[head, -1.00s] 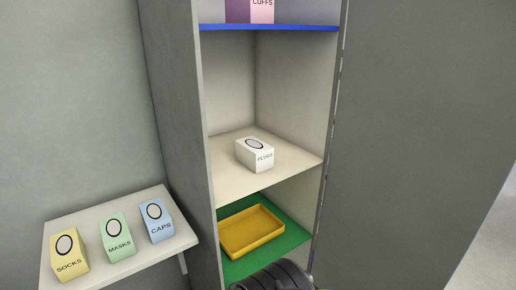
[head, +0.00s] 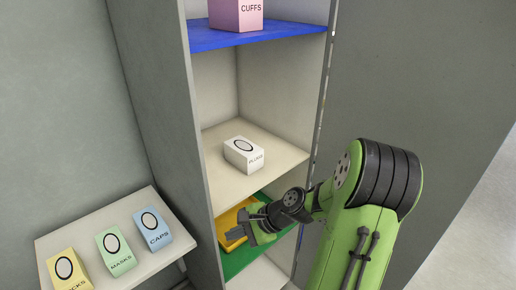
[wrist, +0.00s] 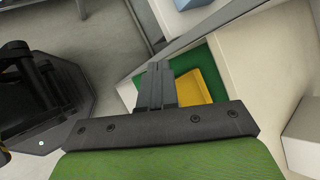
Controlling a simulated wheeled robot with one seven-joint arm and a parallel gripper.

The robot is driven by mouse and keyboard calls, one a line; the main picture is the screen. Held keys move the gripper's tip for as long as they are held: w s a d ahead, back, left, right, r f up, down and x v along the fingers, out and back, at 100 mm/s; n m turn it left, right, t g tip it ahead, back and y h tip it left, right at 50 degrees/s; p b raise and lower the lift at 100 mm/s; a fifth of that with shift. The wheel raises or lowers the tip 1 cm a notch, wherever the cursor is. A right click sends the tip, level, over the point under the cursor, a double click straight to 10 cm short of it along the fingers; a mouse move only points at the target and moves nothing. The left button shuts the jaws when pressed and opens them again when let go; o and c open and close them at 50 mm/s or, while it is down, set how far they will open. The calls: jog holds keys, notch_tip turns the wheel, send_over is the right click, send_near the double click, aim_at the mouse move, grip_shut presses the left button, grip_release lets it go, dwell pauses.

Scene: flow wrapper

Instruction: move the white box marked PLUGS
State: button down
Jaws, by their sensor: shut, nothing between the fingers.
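The white box marked PLUGS (head: 243,154) sits on the bare middle shelf (head: 222,186) of the cabinet in the head view. A white box, likely the same one, shows in part at the right edge of the wrist view (wrist: 303,138). My gripper (head: 236,236) is shut and empty. It is lower than the box, in front of the green shelf and the yellow tray, and apart from the box. In the wrist view its closed fingers (wrist: 156,85) point toward the green shelf.
A yellow tray (head: 229,219) lies on the green lower shelf (head: 237,262), partly hidden by my gripper. A pink CUFFS box (head: 237,16) stands on the blue upper shelf (head: 215,39). Left, a side shelf (head: 97,223) holds boxes marked MASKS (head: 115,252), CAPS (head: 152,230) and a yellow one (head: 66,271).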

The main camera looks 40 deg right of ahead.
jog(key=d+r+m+t+h+p, duration=0.1)
jog(key=d+r+m+t+p, duration=0.15)
jog(key=d+m, duration=0.25)
jog(key=d+r+m+t+p, duration=0.1)
jog(key=d+r+m+t, duration=0.25)
jog(key=d, duration=0.25)
jog(key=m+t+h+p, duration=0.1)
jog(key=m+t+h, duration=0.3)
jog(key=m, duration=0.4)
send_near(256, 157)
jog(key=w, duration=0.2)
jog(key=w+b, duration=0.1)
jog(key=w, duration=0.4)
jog(key=shift+a+f, duration=0.15)
jog(key=shift+a, duration=0.15)
